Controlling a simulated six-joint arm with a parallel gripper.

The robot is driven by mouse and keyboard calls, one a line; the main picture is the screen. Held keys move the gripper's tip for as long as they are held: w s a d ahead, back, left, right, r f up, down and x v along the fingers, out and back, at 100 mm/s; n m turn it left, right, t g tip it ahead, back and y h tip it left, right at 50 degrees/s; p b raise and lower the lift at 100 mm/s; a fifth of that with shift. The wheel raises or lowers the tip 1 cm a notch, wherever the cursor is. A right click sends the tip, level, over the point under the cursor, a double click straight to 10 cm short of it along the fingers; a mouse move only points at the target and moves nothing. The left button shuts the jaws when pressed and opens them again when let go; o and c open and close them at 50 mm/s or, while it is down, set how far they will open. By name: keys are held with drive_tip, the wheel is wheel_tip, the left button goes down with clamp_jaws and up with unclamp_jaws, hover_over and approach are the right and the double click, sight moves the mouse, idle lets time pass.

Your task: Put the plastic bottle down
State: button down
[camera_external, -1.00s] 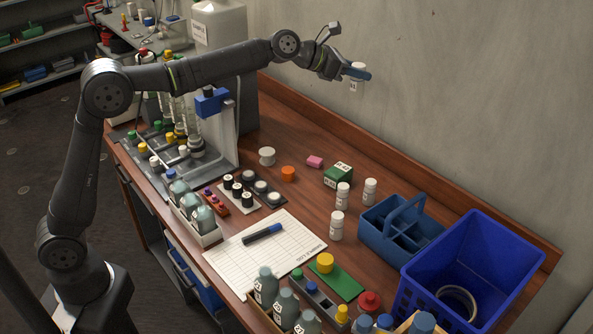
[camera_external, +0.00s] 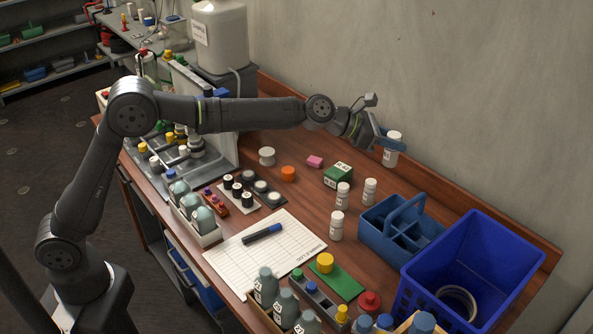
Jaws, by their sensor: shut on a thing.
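My gripper (camera_external: 384,146) is shut on a white plastic bottle (camera_external: 392,153) with a white cap and a small label. It holds the bottle roughly upright in front of the grey wall, above the back right part of the wooden desk (camera_external: 290,215). The bottle looks clear of the desk, though its exact height is hard to tell. Similar white bottles (camera_external: 370,191) stand on the desk below and to the left of it. One finger hides part of the held bottle.
A blue caddy with a handle (camera_external: 398,229) and a blue bin (camera_external: 478,240) stand at the right. A green box (camera_external: 338,175), a pink block (camera_external: 315,161) and an orange cap (camera_external: 288,173) lie left of the bottles. A sheet with a marker (camera_external: 262,233) lies in front.

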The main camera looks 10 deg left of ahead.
hover_over(383, 203)
drive_tip(key=s+a, duration=0.1)
drive_tip(key=s, duration=0.5)
wheel_tip(383, 203, down, 20)
drive_tip(key=shift+w+r+x, duration=0.1)
drive_tip(key=shift+r+x, duration=0.05)
drive_tip(key=shift+x, duration=0.75)
drive_tip(key=shift+w+r+x, duration=0.1)
drive_tip(key=shift+x, duration=0.75)
drive_tip(key=shift+d+f, duration=0.15)
drive_tip(key=shift+d, duration=0.2)
drive_tip(key=shift+f, duration=0.4)
drive_tip(key=shift+a+f, duration=0.1)
drive_tip(key=c, duration=1.1)
unclamp_jaws()
